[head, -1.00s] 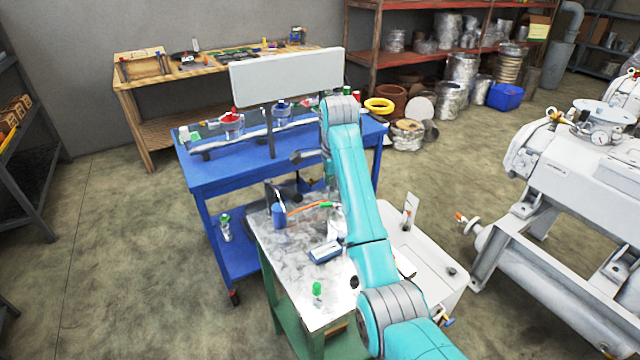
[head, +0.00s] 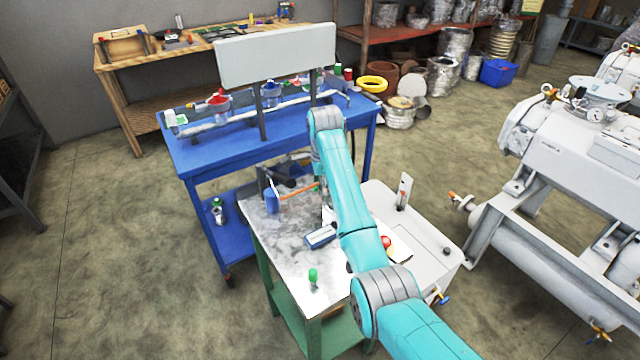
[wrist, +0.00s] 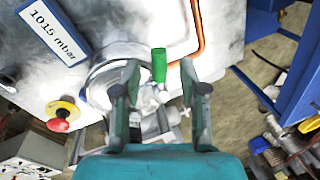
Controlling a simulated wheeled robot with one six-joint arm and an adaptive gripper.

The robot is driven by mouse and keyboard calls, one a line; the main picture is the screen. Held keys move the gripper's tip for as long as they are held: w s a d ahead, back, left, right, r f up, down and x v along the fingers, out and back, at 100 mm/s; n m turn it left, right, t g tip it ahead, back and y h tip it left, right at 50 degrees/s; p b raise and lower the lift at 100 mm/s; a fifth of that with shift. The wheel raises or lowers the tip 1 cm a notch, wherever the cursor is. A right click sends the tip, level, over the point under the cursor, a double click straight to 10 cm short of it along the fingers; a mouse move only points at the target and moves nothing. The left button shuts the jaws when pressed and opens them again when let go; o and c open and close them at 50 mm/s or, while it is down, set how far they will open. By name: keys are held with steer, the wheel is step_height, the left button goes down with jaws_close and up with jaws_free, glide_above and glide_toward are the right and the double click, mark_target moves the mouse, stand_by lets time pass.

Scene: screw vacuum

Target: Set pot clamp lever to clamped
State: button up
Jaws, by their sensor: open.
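A green handle (wrist: 159,65), which looks like the clamp lever, stands out beside the round silver pot (wrist: 98,85) in the wrist view. What seems to be the same green handle (head: 318,187) shows small beside my arm in the head view. My gripper (wrist: 160,88) is open and empty, one finger on each side of the handle's line. The handle appears just beyond the fingertips, and I see no contact. The left finger overlaps the pot's edge in the picture. In the head view my arm hides the gripper and most of the pot.
The grey bench top (head: 270,240) carries a pressure display (wrist: 55,28) reading 1015 mbar, a red stop button (wrist: 62,114), an orange pipe (wrist: 198,40), a blue canister (head: 271,201) and another green-handled part (head: 313,276). A blue cart (head: 190,150) stands close behind.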

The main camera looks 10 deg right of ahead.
steer(key=shift+w+f, duration=0.1)
steer(key=shift+f, duration=0.3)
steer(key=shift+c, duration=0.2)
jaws_close()
steer(key=shift+s+d+n+y, duration=0.15)
steer(key=shift+s+n, duration=0.25)
steer(key=shift+n, duration=0.55)
steer(key=shift+s+d+n+y, duration=0.1)
steer(key=shift+s+n+y, duration=0.2)
steer(key=shift+n, duration=0.65)
steer(key=shift+o, duration=0.2)
jaws_free()
